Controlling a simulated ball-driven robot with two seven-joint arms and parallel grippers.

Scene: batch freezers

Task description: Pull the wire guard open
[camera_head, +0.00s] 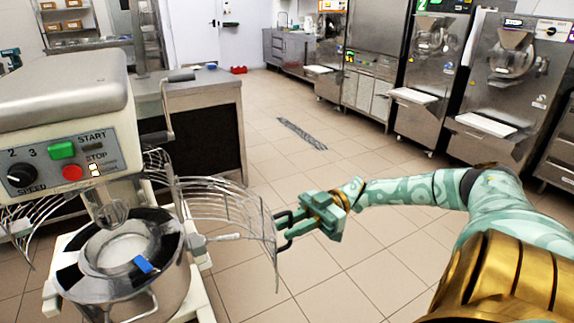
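The planetary mixer (70,110) stands at the left, with a metal bowl (130,265) under its head. Its wire guard (225,208) shows as a curved cage of thin bars sticking out to the right of the bowl, with more bars at the mixer's left side. My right gripper (280,230) is at the guard's outer right edge. Its dark fingers are apart, with a gap between them, and their tips overlap the edge bar in the picture. I cannot tell whether they touch it. My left gripper is not in view.
A steel counter (205,90) stands behind the mixer. Several steel freezer machines (430,75) line the right and back. The tiled floor (340,255) between is clear, with a drain grate (301,133).

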